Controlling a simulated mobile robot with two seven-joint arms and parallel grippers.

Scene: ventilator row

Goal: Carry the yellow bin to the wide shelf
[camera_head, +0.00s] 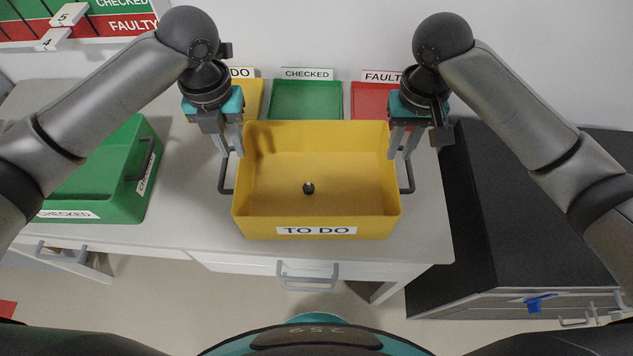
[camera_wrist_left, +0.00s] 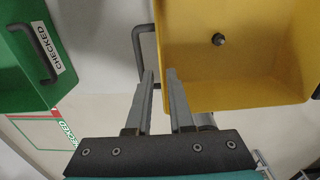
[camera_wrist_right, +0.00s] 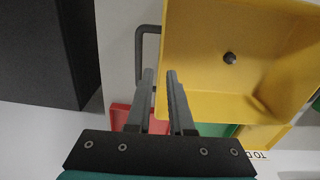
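The yellow bin (camera_head: 320,207), labelled TO DO, stands upright on the pale counter. A small dark round item (camera_head: 308,188) lies inside it. It has a dark handle on its left side (camera_head: 224,180) and one on its right side (camera_head: 408,178). My left gripper (camera_head: 232,156) is over the left handle, close to the bin wall; its fingers (camera_wrist_left: 160,75) show a gap with nothing held. My right gripper (camera_head: 402,157) is over the right handle, its fingers (camera_wrist_right: 160,75) also apart and empty. I cannot make out a wide shelf.
A green CHECKED bin (camera_head: 120,200) stands at the left of the counter (camera_head: 190,220). Yellow, green (camera_head: 305,100) and red (camera_head: 370,100) trays lie behind the yellow bin. A dark-topped cabinet (camera_head: 530,220) is at the right. A drawer handle (camera_head: 307,275) sticks out in front.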

